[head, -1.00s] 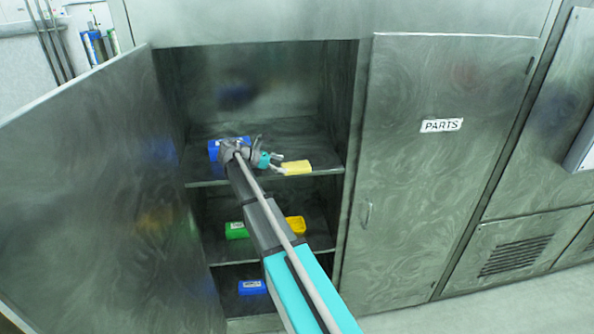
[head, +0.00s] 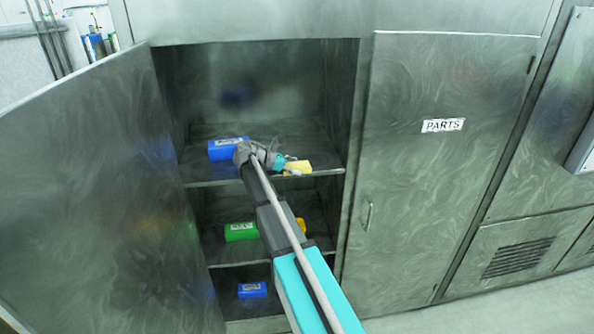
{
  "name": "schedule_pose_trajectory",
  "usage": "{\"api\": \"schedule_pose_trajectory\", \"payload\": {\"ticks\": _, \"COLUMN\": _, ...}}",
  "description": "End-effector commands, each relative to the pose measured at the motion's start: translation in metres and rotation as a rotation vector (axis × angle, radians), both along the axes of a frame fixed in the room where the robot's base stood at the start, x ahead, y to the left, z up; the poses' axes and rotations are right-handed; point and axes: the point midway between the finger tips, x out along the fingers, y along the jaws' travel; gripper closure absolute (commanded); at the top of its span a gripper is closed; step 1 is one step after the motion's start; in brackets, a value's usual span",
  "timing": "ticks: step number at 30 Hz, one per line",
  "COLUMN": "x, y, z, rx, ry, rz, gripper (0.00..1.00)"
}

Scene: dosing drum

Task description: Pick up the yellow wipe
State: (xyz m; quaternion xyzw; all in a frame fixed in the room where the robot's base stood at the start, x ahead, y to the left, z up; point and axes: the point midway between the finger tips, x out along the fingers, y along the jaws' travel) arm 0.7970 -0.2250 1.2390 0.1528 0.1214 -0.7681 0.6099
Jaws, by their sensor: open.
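A yellow wipe (head: 298,167) lies on the top visible shelf of the open cabinet, near the shelf's front edge. My gripper (head: 290,168) reaches in from the front and points right, at the left side of the wipe. Its jaws are open, with the fingers close to or overlapping the wipe in the picture. I cannot tell whether they touch it or whether the wipe is between them.
A blue box (head: 228,149) stands on the same shelf, left of my gripper. Below are a green box (head: 240,231), a yellow item (head: 301,225) partly hidden by my arm, and another blue box (head: 252,289). The open door (head: 110,200) bounds the left; the PARTS door (head: 430,170) is closed.

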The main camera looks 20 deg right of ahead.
Motion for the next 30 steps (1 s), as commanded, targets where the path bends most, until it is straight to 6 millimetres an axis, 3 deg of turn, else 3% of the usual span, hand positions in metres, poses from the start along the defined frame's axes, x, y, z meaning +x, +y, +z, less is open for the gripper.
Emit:
{"api": "schedule_pose_trajectory", "payload": {"ticks": 14, "x": 0.0000, "y": 0.0001, "z": 0.0004, "rx": 0.000, "ry": 0.000, "rz": 0.000, "gripper": 0.00}}
{"api": "schedule_pose_trajectory", "payload": {"ticks": 21, "x": 0.0000, "y": 0.0000, "z": 0.0003, "rx": 0.000, "ry": 0.000, "rz": -0.001, "gripper": 0.44}}
{"api": "schedule_pose_trajectory", "payload": {"ticks": 30, "x": -0.0001, "y": 0.0000, "z": 0.0004, "rx": 0.000, "ry": 0.000, "rz": -0.001, "gripper": 0.45}}
